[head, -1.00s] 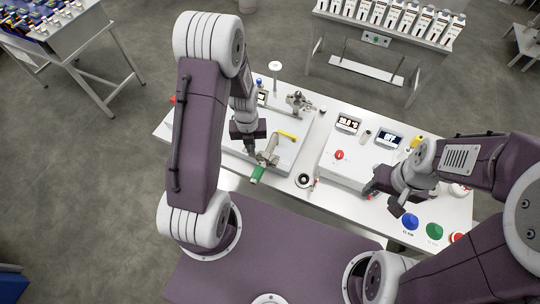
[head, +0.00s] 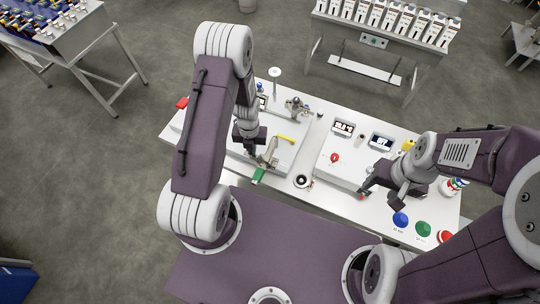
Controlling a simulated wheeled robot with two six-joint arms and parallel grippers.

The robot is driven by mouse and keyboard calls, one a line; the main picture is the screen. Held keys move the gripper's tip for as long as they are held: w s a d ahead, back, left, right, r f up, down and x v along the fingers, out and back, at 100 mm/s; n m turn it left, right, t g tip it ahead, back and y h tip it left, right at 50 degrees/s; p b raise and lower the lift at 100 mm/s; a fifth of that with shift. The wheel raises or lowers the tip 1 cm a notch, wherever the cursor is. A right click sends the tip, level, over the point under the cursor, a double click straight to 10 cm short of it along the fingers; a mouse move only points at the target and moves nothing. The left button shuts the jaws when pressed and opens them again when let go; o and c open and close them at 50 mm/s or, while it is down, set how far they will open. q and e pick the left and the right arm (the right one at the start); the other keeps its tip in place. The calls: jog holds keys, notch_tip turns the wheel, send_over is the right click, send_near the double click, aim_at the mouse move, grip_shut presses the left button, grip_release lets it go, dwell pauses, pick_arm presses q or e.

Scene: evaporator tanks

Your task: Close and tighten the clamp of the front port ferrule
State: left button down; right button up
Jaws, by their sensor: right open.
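A metal fitting (head: 269,154), which looks like the front port with its clamp, stands at the front of the white panel. A yellow bar (head: 286,139) and a green handle (head: 258,174) lie close by it. My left gripper (head: 257,152) is dark and points down at the left side of this fitting. Its fingers are too small and covered to show whether they are open or touching. The ferrule and clamp details cannot be made out. My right gripper (head: 377,188) is open and empty over the right part of the table, apart from the fitting.
A second metal fitting (head: 297,106) stands farther back. A white control box (head: 343,173) with a red button (head: 334,157) is right of centre. Blue (head: 400,219), green (head: 422,228) and red (head: 445,236) round items stand at the front right edge.

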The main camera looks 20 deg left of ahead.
pick_arm(q)
jog(key=p, duration=0.3)
jog(key=shift+w+r, duration=0.15)
jog(key=shift+r, duration=0.1)
jog(key=shift+f+p, duration=0.2)
jog(key=shift+p, duration=0.1)
jog(key=shift+f, duration=0.1)
jog(key=shift+s+m, duration=0.25)
jog(key=shift+m, duration=1.05)
jog(key=shift+s+f+m, duration=0.1)
jog(key=shift+f+m, duration=0.05)
jog(key=shift+m, duration=0.95)
